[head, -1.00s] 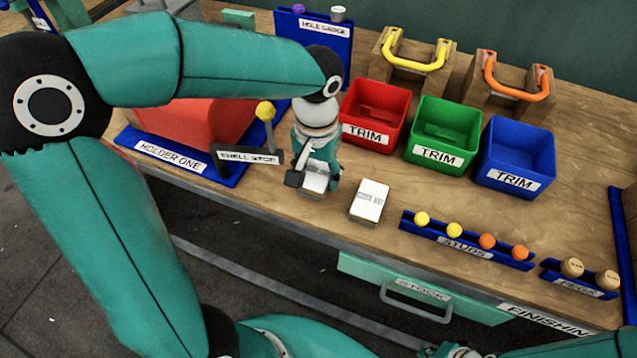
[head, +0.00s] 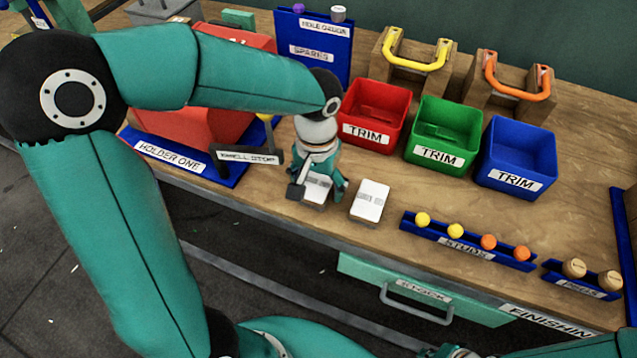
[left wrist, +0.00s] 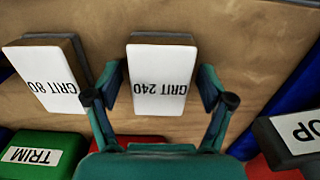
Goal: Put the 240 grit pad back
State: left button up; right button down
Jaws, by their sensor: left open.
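The 240 grit pad (left wrist: 161,90) is a white-topped block on a brown base, lying on the wooden bench; its label reads GRIT 240 in the left wrist view. It shows partly in the head view (head: 317,190), under my left gripper. My right gripper is not clearly in view.
Red (head: 375,115), green (head: 440,135) and blue (head: 515,155) TRIM bins stand behind. A stud rack (head: 468,243) is to the right. HOLDER ONE (head: 170,157) and a labelled stop bar (head: 246,156) are close on the left. The bench's front edge is near.

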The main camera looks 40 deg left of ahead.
aim_at(317, 184)
pick_arm(q)
jog(key=shift+r, duration=0.2)
notch_tip(317, 184, up, 12)
jog(key=p, duration=0.1)
dwell(0.3)
jog(key=shift+f, duration=0.15)
dwell(0.3)
